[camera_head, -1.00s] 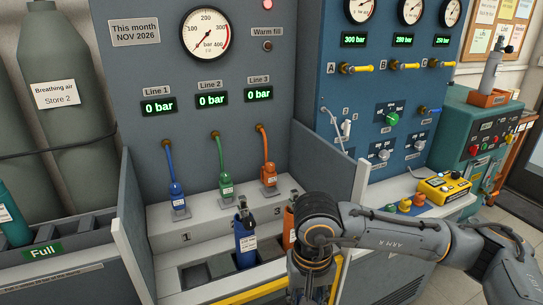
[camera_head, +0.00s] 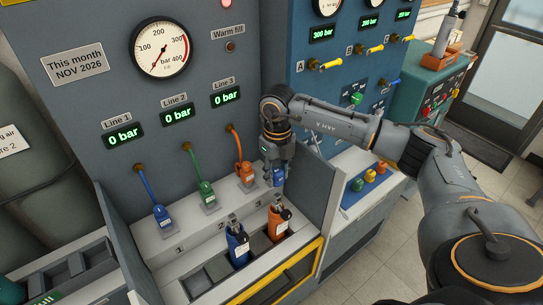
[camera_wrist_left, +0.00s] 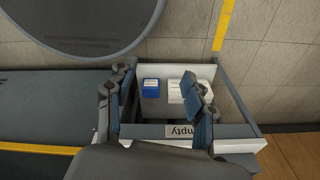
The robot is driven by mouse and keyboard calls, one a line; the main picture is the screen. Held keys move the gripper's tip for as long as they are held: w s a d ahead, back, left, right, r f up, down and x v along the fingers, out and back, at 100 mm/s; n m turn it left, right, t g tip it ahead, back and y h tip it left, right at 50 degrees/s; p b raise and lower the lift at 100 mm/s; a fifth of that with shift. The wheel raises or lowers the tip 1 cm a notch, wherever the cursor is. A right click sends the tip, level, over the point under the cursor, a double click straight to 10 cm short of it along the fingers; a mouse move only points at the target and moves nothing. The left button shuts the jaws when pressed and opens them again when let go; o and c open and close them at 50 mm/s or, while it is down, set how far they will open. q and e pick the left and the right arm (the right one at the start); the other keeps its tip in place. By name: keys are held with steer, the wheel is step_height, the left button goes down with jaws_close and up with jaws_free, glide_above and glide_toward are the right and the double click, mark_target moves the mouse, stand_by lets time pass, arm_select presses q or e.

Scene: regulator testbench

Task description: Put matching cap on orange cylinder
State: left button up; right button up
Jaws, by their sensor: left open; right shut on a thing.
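The orange cylinder (camera_head: 277,224) stands upright in the bench rack, with a dark valve on top and a pale label. A blue cylinder (camera_head: 237,246) stands beside it on the left. My right gripper (camera_head: 277,168) points down behind the orange cylinder, near the right side wall. It is shut on a small blue thing (camera_head: 279,178), mostly covered by the fingers; I cannot tell what it is. My left gripper (camera_wrist_left: 157,78) is open and empty in the left wrist view.
Blue (camera_head: 161,215), green (camera_head: 206,198) and orange (camera_head: 247,176) hose connectors stand on the ledge behind the rack. A yellow-edged front rail (camera_head: 285,275) and side wall bound the bench. An "Empty" crate (camera_wrist_left: 240,105) lies below my left gripper.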

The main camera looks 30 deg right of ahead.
mark_target(277, 195)
steer(key=shift+d, duration=0.15)
steer(key=shift+s+f+b, duration=0.15)
steer(key=shift+f+b, duration=0.1)
steer(key=shift+b, duration=0.05)
steer(key=shift+f+b, duration=0.3)
steer(key=shift+f, duration=0.15)
steer(key=shift+f+b, duration=0.4)
steer(key=shift+f, duration=0.35)
step_height(277, 195, down, 2)
steer(key=shift+b, duration=0.6)
steer(key=shift+r, duration=0.25)
arm_select(q)
steer(key=f, duration=0.1)
steer(key=d+f, duration=0.1)
steer(key=shift+s+f, duration=0.2)
steer(key=shift+f, duration=0.1)
steer(key=shift+a+f, duration=0.2)
steer(key=shift+a, duration=0.05)
steer(key=shift+f+b, duration=1.65)
steer(key=shift+b, duration=0.05)
arm_select(e)
steer(key=shift+f, duration=2)
